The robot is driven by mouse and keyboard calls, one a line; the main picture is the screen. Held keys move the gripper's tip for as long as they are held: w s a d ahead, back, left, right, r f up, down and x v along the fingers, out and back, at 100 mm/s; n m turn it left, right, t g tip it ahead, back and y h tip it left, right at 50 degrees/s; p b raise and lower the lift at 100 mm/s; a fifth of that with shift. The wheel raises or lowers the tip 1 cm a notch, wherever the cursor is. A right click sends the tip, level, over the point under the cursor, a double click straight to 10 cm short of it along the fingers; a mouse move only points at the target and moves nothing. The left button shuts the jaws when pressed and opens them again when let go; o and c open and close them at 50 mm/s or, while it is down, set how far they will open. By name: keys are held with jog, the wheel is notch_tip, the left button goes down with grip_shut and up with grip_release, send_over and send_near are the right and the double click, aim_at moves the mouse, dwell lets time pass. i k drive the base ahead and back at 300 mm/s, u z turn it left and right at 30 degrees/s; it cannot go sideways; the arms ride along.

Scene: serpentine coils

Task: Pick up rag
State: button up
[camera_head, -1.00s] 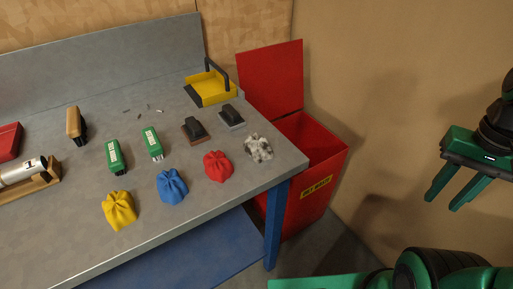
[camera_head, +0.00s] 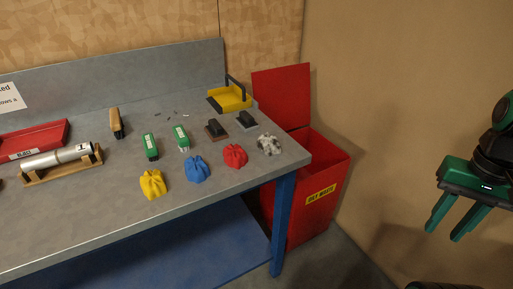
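Several crumpled cloths lie in a row near the front edge of the grey workbench (camera_head: 105,215). They are a yellow rag (camera_head: 153,184), a blue rag (camera_head: 196,169), a red rag (camera_head: 235,156) and a stained grey-white rag (camera_head: 269,144) nearest the right corner. The task does not say which rag. My gripper (camera_head: 449,227) is at the right edge of the view, well apart from the bench, with its two green fingers spread and nothing between them.
A red oily-waste bin (camera_head: 318,180) with its lid raised stands beside the bench's right end. Behind the rags are green-labelled brushes (camera_head: 151,146), dark-handled blocks (camera_head: 215,129) and a yellow dustpan (camera_head: 232,98). A metal cylinder (camera_head: 55,158) rests on a wooden stand at left.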

aim_at(267, 143)
jog(key=u, duration=0.75)
jog(key=i, duration=0.55)
jog(key=u, duration=0.55)
